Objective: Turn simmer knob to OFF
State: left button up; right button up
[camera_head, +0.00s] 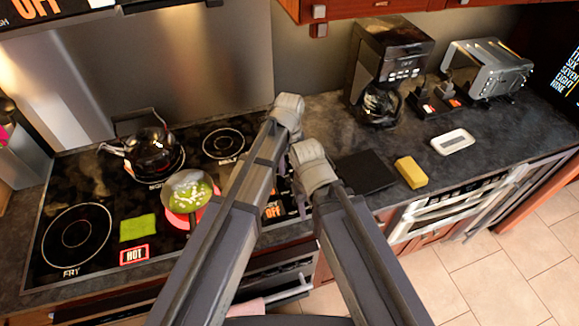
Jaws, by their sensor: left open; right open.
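The cooktop (108,190) is black glass with several burners. A pot with green food (187,191) sits on the red-glowing front burner. A lit "HOT" sign (134,255) shows at the front edge. A lit "OFF" label (272,211) is partly covered by my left arm. I cannot make out the simmer knob; my arms hide part of the cooktop's right side. My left gripper (288,106) is open and empty above the cooktop's back right edge. My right gripper (312,160) is open and empty above the counter, right of the cooktop.
A black kettle (148,150) stands on a back burner. A green cloth or sponge (138,228) lies on the cooktop. A dark board (366,172), yellow sponge (411,172), white dish (453,142), coffee maker (390,65) and toaster (486,68) occupy the right counter.

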aim_at(290, 179)
pick_arm(q)
jog(key=shift+w, duration=0.2)
pick_arm(e)
jog(key=shift+w, duration=0.15)
pick_arm(q)
jog(key=shift+s, duration=0.1)
notch_tip(290, 179, down, 8)
jog(key=b, duration=0.8)
jog(key=shift+r, duration=0.1)
pick_arm(e)
notch_tip(290, 179, down, 8)
jog(key=shift+r, duration=0.1)
jog(key=shift+r, duration=0.1)
pick_arm(q)
grip_shut()
